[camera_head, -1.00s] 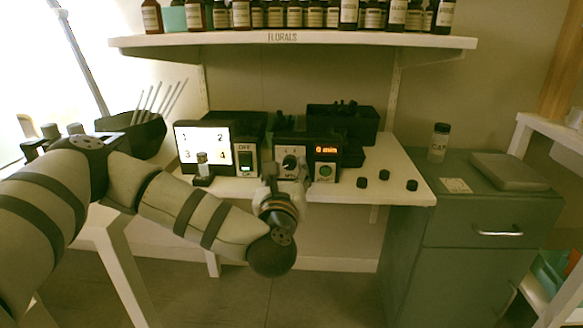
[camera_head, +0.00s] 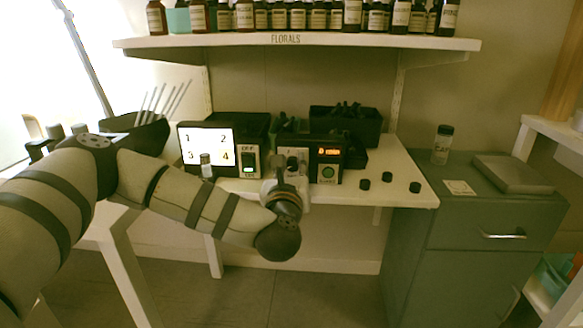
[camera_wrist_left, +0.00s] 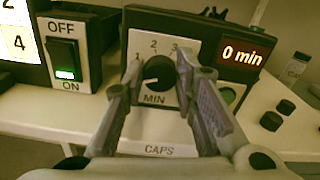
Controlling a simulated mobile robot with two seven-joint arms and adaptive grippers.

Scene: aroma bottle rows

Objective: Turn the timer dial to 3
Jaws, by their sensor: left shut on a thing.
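The black timer dial (camera_wrist_left: 162,74) sits on a pale panel marked 1, 2, 3 and MIN, seen close in the left wrist view. Its white pointer mark faces left and slightly down, below the 1. The orange display (camera_wrist_left: 242,53) beside it reads "0 min"; it also shows in the head view (camera_head: 328,152). My left gripper (camera_wrist_left: 168,78) is shut on the dial, with one finger on each side of it. In the head view my left gripper (camera_head: 288,176) is in front of the timer and hides part of the panel. My right gripper is not in view.
Left of the timer is an OFF/ON switch (camera_wrist_left: 62,55) with a green light, beside a lit number panel (camera_head: 206,146). Several small black caps (camera_head: 388,177) lie to the right on the white bench (camera_head: 415,195). A bottle shelf (camera_head: 300,43) hangs above.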

